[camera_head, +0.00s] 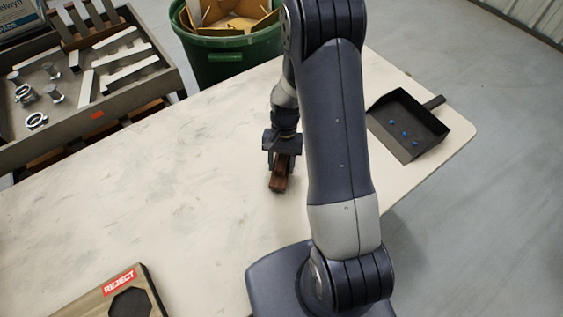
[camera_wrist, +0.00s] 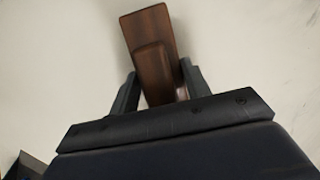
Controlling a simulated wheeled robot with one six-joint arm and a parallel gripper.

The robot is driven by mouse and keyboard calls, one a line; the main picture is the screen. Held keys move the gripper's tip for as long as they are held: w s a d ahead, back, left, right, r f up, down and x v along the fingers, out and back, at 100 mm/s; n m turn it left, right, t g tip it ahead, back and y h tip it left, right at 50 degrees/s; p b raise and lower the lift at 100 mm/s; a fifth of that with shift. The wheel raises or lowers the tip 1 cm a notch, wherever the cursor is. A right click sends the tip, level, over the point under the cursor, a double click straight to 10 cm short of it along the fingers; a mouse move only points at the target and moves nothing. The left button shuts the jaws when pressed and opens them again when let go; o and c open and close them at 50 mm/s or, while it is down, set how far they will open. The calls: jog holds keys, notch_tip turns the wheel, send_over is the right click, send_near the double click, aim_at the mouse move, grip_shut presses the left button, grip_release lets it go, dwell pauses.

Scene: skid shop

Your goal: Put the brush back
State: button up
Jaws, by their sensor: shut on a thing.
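The brush (camera_head: 279,181) has a brown wooden body and is held between the fingers of my gripper (camera_head: 282,160). In the wrist view the brush (camera_wrist: 150,45) sticks out beyond my gripper (camera_wrist: 157,88), with a finger on each side of it. My gripper is shut on it over the middle of the pale table. I cannot tell whether the brush touches the table top. Its bristles are not visible. A black dustpan (camera_head: 398,141) with several small blue bits in it lies on the table to the right of my arm.
A board with a dark hole and a red REJECT label (camera_head: 118,282) is at the table's front left. A green bin (camera_head: 229,62) with cardboard stands behind the table. A tray of metal parts (camera_head: 130,107) is at the back left. The table's left part (camera_head: 120,190) is clear.

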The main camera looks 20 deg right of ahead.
jog(key=o, duration=0.9)
jog(key=v, duration=1.2)
jog(key=shift+b, duration=0.3)
